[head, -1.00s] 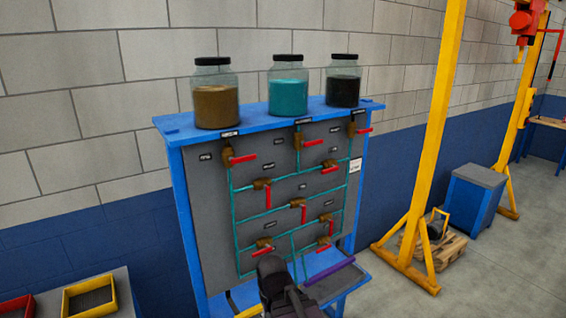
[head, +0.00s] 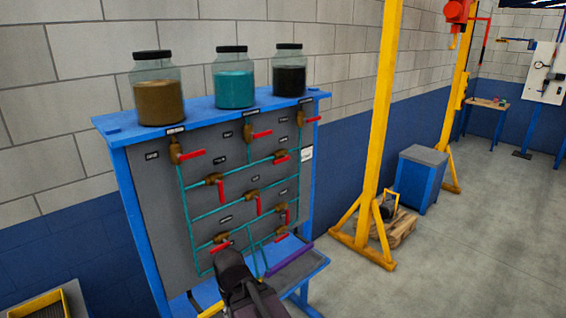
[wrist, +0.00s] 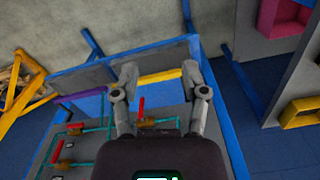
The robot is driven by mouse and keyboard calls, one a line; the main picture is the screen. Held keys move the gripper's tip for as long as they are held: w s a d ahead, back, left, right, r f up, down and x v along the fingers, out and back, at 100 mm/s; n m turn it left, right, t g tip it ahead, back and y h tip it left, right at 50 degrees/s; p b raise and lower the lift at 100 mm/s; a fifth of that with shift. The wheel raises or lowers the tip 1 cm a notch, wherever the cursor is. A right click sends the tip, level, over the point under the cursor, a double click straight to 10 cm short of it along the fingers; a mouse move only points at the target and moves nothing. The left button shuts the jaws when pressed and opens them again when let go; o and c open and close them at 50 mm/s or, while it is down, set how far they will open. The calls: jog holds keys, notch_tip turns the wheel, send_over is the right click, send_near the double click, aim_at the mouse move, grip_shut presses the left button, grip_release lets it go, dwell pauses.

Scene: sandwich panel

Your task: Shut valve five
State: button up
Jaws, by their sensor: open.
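The valve panel (head: 155,205) is a grey upright board in a blue frame, with teal pipes and several brass valves with red handles. The small labels are unreadable, so I cannot tell which is valve five. My gripper is hidden behind my dark arm at the panel's lower edge in the head view. In the wrist view my gripper (wrist: 160,78) is open and empty, its fingers apart above the blue frame edge.
Jars of brown (head: 158,100), teal (head: 234,86) and black liquid (head: 288,78) stand on the panel's top shelf. A purple bar (head: 289,258) lies at its lower ledge. A yellow gantry post (head: 382,120) stands right. Grey floor (head: 450,260) at right is open.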

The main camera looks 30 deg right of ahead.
jog(key=shift+w, duration=0.1)
dwell(0.4)
jog(key=w+d+r+m+t+y+p, duration=0.1)
jog(key=w+d+r+m+t+y, duration=0.1)
jog(key=w, duration=0.3)
jog(key=w+d+r+m+t+y+p, duration=0.1)
jog(key=w+d+r+t+y, duration=0.15)
jog(key=w, duration=0.35)
jog(key=m+t+p, duration=0.3)
jog(key=m+t, duration=0.9)
jog(key=t, duration=0.1)
send_near(279, 162)
jog(key=s, duration=0.3)
jog(key=shift+d, duration=0.35)
jog(key=shift+w, duration=0.1)
jog(key=x, duration=1.3)
jog(key=shift+w, duration=0.25)
